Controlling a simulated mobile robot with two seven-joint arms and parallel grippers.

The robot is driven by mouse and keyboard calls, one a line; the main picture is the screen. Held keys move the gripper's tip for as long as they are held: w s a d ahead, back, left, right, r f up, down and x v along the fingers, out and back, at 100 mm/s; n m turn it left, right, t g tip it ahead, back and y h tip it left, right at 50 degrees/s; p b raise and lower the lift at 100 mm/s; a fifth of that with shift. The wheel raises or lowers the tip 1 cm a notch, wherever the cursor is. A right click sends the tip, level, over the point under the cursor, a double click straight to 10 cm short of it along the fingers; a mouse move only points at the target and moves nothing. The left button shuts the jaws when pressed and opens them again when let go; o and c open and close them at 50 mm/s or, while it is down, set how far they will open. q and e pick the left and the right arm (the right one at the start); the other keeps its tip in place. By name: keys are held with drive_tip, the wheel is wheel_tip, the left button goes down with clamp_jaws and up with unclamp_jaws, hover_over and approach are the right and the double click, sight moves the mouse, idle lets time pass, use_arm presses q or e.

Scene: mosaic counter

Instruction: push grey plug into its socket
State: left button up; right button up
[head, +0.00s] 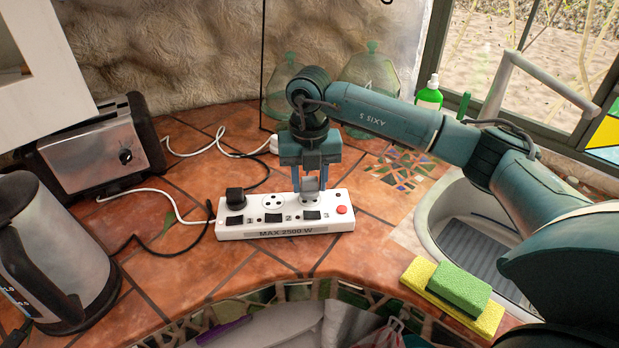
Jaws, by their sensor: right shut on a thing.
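A white power strip (285,232) marked "MAX 2500 W" lies on the tiled counter. It has three numbered sockets, each with a black switch in front, and a red button at its right end. A black plug (235,197) sits in socket 1. Socket 2 (273,201) is empty. My right gripper (310,188) points down over socket 3 and is shut on the grey plug (310,186). The plug is at socket 3; how deep it sits I cannot tell, as the fingers partly cover it. My left gripper is not in view.
A toaster (95,150) and a kettle (55,250) stand at the left, with black and white cords (155,190) across the counter. Sponges (455,290) lie beside the sink (465,215) at the right.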

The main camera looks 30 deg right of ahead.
drive_tip(key=shift+f+b, duration=0.5)
drive_tip(key=shift+f, duration=0.25)
drive_tip(key=o, duration=1)
